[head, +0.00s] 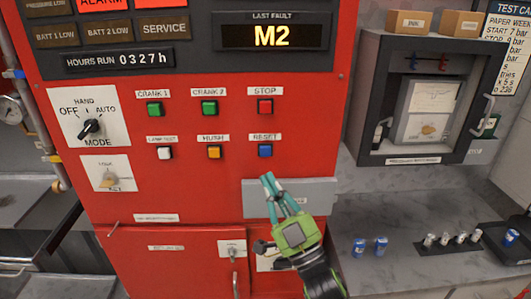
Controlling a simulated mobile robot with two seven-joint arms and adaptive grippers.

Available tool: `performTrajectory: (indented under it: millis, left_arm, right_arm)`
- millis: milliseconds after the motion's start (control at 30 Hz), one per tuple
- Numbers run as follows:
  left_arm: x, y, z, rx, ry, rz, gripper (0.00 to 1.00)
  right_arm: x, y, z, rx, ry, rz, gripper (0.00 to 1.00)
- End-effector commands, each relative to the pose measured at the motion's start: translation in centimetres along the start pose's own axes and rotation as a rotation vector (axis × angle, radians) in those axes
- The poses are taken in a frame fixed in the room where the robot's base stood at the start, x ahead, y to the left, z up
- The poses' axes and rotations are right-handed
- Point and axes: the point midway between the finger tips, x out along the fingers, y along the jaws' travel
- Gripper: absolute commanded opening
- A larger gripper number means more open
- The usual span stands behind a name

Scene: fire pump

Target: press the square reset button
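The reset button (265,151) is a small blue square on the red panel (315,120), under a white label reading RESET. My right gripper (268,178) is green with teal fingers and reaches up from the bottom of the view. Its fingers come together at the tips, with nothing seen between them. The tips show just below the reset button in the picture, in front of a grey plate (318,194), and appear apart from the button. The button's face is fully visible. My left gripper is not in view.
A display (272,36) reads M2. An open grey cabinet (365,85) stands right, above a counter (390,270).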

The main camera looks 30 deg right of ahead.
Motion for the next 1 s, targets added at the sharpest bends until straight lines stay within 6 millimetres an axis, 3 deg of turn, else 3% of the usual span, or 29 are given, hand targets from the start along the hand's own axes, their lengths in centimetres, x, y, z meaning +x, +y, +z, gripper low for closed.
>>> performTrajectory:
  millis: [500,1000]
  left_arm:
    - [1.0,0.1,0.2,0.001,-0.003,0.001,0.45]
    - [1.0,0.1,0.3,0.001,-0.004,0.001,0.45]
  right_arm:
    - [4.7,3.4,3.4,-0.001,0.000,0.000,0.00]
    - [5.4,3.9,3.9,-0.001,0.000,0.001,0.00]
